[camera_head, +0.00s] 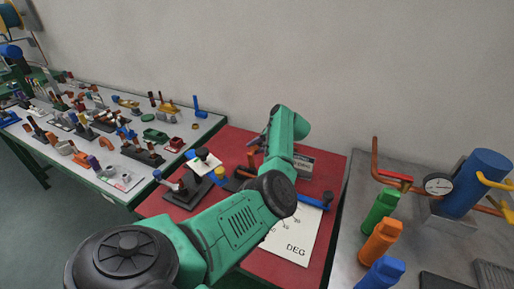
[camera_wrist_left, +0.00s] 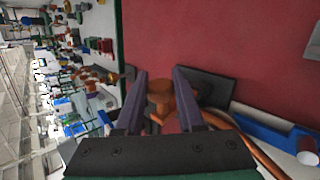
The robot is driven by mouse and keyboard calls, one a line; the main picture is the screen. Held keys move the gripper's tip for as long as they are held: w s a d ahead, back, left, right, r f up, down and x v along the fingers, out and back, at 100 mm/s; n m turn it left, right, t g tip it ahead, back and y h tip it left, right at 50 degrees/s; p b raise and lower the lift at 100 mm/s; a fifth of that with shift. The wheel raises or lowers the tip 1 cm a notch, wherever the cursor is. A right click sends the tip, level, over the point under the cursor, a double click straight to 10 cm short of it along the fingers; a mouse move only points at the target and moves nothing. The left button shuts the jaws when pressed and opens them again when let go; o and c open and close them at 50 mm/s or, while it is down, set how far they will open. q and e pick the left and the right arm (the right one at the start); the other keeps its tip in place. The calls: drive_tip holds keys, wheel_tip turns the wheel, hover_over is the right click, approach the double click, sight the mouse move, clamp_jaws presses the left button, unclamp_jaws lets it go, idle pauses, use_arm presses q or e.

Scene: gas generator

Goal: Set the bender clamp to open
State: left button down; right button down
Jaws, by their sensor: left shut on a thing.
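My left gripper (camera_wrist_left: 160,82) points down over the red table, with its two dark fingers on either side of an orange-brown part (camera_wrist_left: 160,102). It is shut on this part, which appears to belong to the bender and its clamp. A dark base plate (camera_wrist_left: 208,88) and a blue bar (camera_wrist_left: 262,131) lie to the right in the left wrist view. In the head view the blue bar (camera_head: 312,202) shows right of my forearm, and my arm hides most of the bender. I cannot tell the clamp's position. My right gripper is in neither view.
A white sheet marked DEG (camera_head: 292,238) lies on the red table (camera_head: 326,167). A small dark fixture (camera_head: 187,190) stands left of my arm. A workbench full of tools (camera_head: 95,125) is at left; a grey bench with green, orange and blue bottles (camera_head: 380,240) is at right.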

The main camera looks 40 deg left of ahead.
use_arm(q)
drive_tip(key=shift+f, duration=0.3)
drive_tip(key=shift+g, duration=0.3)
drive_tip(key=c, duration=0.5)
unclamp_jaws()
drive_tip(key=shift+w+a, duration=0.1)
drive_tip(key=shift+a, duration=0.05)
drive_tip(key=b+v, duration=0.3)
drive_tip(key=v, duration=1.1)
drive_tip(key=shift+r, duration=0.3)
